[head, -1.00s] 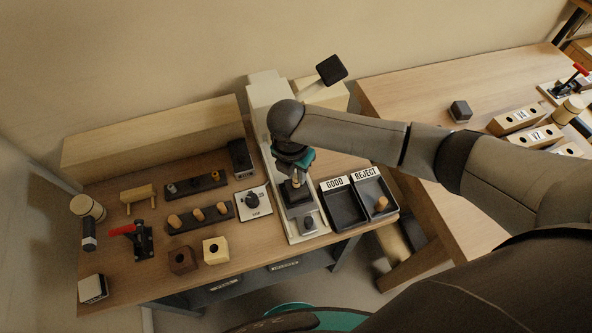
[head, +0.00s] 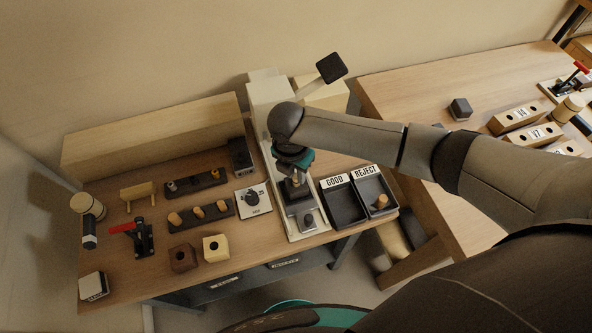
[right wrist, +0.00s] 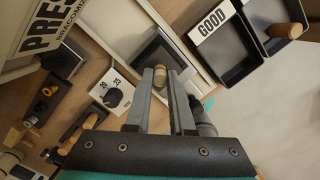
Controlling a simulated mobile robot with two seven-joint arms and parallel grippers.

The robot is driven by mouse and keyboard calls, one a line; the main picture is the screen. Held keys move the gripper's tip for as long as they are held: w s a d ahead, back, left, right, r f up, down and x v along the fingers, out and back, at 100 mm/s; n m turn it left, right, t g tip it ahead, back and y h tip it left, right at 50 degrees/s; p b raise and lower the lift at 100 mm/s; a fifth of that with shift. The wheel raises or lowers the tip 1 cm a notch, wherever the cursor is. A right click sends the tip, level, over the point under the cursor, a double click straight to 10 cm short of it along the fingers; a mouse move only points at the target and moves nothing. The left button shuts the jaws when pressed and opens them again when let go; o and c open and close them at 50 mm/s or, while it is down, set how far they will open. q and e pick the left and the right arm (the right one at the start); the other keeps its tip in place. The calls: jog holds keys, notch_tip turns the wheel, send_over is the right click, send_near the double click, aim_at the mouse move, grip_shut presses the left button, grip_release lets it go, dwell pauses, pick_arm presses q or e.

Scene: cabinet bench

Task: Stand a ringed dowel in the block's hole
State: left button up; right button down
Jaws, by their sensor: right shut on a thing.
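My right gripper (head: 296,181) is over the bed of the tall pale press, and it is shut on a light wooden dowel. In the right wrist view the dowel (right wrist: 160,77) shows between the fingertips (right wrist: 161,74), in front of a dark square block (right wrist: 152,52) on the press bed. I cannot tell whether the dowel's lower end is in that block or above it. A dark brown block (head: 183,258) and a pale wood block (head: 216,248), each with a hole on top, stand at the bench's front. My left gripper is not in view.
Trays marked GOOD (head: 346,207) and REJECT (head: 376,197) lie right of the press; REJECT holds a dowel (head: 382,201). Left are a dial plate (head: 253,200), a rack with several dowels (head: 201,214), another rack (head: 196,183) and a red-handled clamp (head: 142,238).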

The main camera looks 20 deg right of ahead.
jog(key=shift+f, duration=0.25)
dwell(0.6)
jog(key=c, duration=0.7)
grip_release()
jog(key=shift+o, duration=0.2)
jog(key=shift+o, duration=0.6)
notch_tip(320, 180, up, 7)
jog(key=p, duration=0.8)
jog(key=shift+s+a, duration=0.3)
